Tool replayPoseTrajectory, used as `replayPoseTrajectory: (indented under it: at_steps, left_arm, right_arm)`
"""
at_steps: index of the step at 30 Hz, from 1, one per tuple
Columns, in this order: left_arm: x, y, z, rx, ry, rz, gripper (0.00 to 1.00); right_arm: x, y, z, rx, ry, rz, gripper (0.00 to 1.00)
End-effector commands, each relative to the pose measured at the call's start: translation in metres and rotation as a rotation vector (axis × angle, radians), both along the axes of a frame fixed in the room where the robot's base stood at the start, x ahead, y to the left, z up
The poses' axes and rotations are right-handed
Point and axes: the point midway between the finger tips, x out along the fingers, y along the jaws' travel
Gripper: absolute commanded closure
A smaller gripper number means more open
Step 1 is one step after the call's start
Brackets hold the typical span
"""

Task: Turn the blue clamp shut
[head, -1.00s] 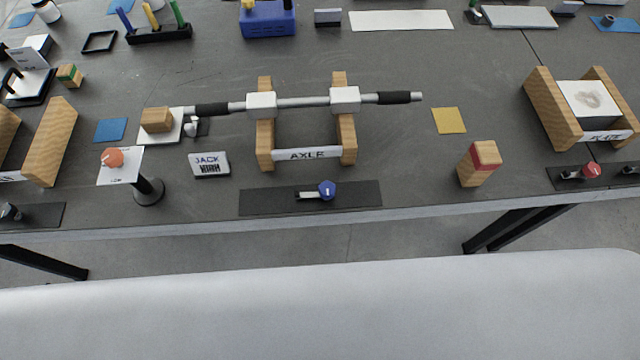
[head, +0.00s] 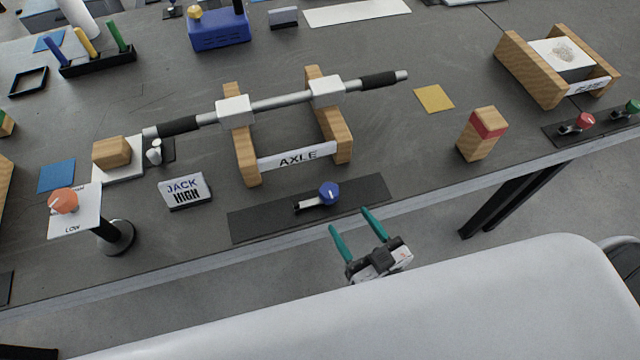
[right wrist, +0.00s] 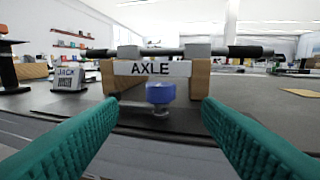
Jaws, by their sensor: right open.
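The blue clamp (head: 329,192) is a round blue knob with a pale mark on top and a grey lever to its left. It sits on a dark plate (head: 262,225) near the table's front edge, in front of the AXLE stand. My right gripper (head: 357,221) has teal fingers, spread open and empty, just off the table's front edge and short of the clamp. In the right wrist view the blue clamp (right wrist: 160,93) stands ahead, between and beyond the two open fingers (right wrist: 160,130). My left gripper does not show.
The AXLE stand (head: 246,160) holds a grey bar (head: 280,101) behind the clamp. A red-banded wooden block (head: 482,134) stands right. The table edge runs in front.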

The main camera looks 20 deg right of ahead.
Motion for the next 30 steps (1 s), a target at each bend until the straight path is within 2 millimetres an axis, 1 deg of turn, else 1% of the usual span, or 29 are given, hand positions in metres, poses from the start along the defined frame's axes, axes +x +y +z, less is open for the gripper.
replayPoseTrajectory:
  at_steps: [5,9,15,18,21,30]
  left_arm:
    - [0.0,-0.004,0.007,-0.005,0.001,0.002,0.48]
    - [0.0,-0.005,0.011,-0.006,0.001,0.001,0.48]
    - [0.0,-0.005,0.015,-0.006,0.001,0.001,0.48]
    - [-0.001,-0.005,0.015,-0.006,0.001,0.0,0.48]
    - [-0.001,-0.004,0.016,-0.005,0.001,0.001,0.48]
    - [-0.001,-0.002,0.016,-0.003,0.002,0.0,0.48]
  right_arm:
    - [0.031,0.008,0.003,0.0,-0.004,-0.001,0.41]
    - [0.059,0.015,0.003,0.002,-0.004,0.0,0.41]
    - [0.092,0.024,0.001,0.0,-0.001,0.001,0.41]
    - [0.101,0.026,0.001,-0.001,-0.001,0.001,0.41]
    - [0.107,0.028,0.0,0.0,0.0,0.002,0.41]
    - [0.109,0.028,0.0,-0.001,0.001,0.002,0.41]
